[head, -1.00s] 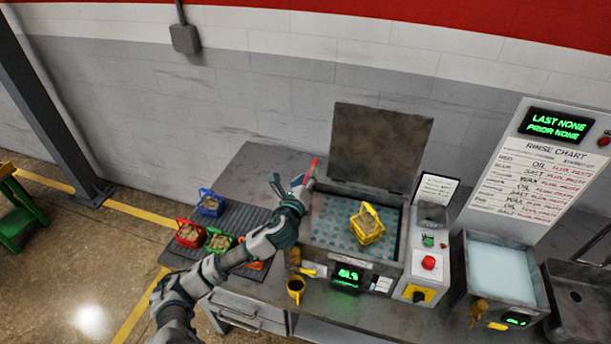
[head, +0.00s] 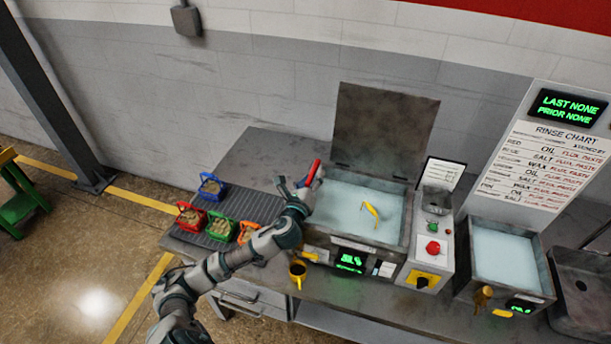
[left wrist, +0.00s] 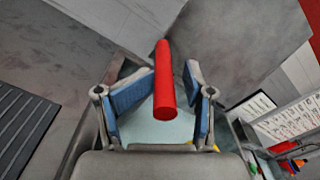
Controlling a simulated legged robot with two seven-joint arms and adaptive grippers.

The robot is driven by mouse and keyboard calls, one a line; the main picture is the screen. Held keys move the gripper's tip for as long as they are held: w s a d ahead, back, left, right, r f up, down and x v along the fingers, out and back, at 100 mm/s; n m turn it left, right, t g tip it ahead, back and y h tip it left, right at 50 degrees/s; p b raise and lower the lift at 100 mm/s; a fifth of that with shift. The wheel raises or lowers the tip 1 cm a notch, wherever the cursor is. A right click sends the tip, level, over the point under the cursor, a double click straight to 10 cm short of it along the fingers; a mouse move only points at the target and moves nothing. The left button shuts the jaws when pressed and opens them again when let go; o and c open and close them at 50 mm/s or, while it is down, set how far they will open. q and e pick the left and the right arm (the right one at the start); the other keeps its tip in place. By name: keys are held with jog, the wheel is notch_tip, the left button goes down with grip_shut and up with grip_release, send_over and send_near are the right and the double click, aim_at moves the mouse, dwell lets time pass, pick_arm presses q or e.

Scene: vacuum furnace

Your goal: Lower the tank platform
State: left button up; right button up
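The tank (head: 408,240) on the bench is full of pale liquid (head: 340,205). Its platform is under the surface and hidden. Only the yellow handle of a basket (head: 371,210) shows above the liquid. A red lever handle (head: 315,173) stands at the tank's left side, and it also shows in the left wrist view (left wrist: 164,85). My left gripper (head: 303,184) is at this handle. In the left wrist view, its blue-padded fingers (left wrist: 163,98) are spread on either side of the handle, with no clear grip on it. My right gripper is out of view.
Several colored baskets (head: 209,186) stand on a dark ribbed mat (head: 255,205) to the left. A control box (head: 433,250) with a red button and a second liquid-filled tank (head: 505,255) are to the right. The raised lid (head: 385,130) stands behind the tank.

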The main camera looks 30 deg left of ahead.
pick_arm(q)
jog(key=shift+w+d, duration=0.15)
jog(key=shift+d, duration=0.15)
jog(key=shift+a, duration=0.2)
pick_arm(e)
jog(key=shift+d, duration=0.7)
pick_arm(q)
jog(key=shift+a, duration=0.15)
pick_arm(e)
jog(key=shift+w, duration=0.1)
pick_arm(q)
jog(key=v, duration=1.1)
jog(key=shift+f, duration=0.1)
jog(key=shift+s, duration=0.4)
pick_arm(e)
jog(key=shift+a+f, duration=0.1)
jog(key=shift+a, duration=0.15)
